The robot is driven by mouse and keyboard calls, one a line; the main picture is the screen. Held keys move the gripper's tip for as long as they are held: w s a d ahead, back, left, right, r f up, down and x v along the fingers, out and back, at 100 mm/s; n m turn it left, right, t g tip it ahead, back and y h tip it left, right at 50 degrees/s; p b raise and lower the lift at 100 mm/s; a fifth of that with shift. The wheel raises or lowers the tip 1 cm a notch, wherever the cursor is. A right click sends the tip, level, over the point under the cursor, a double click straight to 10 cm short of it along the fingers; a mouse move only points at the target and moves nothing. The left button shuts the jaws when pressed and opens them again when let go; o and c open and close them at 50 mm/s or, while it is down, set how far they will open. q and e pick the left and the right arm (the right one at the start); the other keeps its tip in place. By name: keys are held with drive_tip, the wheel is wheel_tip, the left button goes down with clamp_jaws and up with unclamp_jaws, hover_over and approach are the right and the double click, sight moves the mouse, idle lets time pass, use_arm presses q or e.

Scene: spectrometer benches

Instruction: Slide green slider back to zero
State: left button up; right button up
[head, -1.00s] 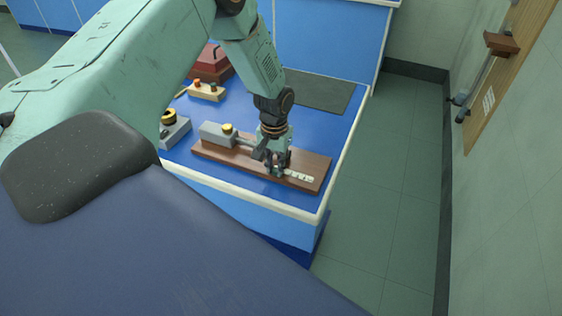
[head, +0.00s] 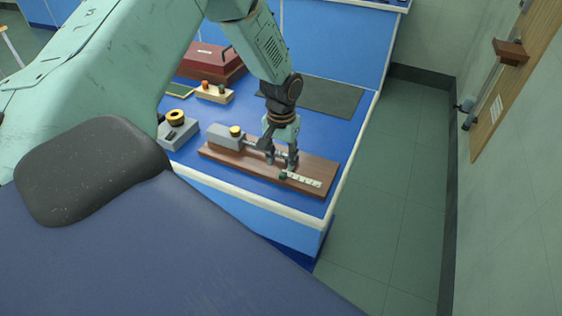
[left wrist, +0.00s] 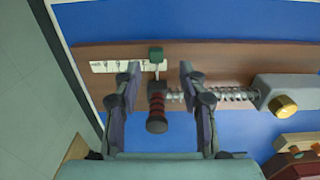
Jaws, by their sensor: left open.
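The green slider (left wrist: 155,55) sits by the right end of a white marked scale (left wrist: 118,66) on a brown wooden board (left wrist: 220,54). In the head view the slider (head: 283,175) is small, just in front of my left gripper (head: 281,164). My left gripper (left wrist: 160,70) is open above the board. In the left wrist view its fingertips are to the left and right of a dark red and black handle (left wrist: 157,108), with the slider just beyond them. I cannot tell whether a finger touches the handle. My right gripper is not in view.
A spring rod (left wrist: 220,95) runs to a grey block (head: 222,138) with a yellow knob (head: 236,131). A grey box with a yellow-topped knob (head: 176,117), a small button block (head: 214,93) and a red case (head: 209,60) stand behind left. The bench edge is close in front.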

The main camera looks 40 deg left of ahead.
sight(283, 173)
use_arm(q)
wheel_tip(283, 173, up, 8)
drive_tip(key=shift+f, duration=0.15)
drive_tip(key=shift+w+d, duration=0.1)
drive_tip(key=shift+d, duration=0.1)
drive_tip(key=shift+a, duration=0.1)
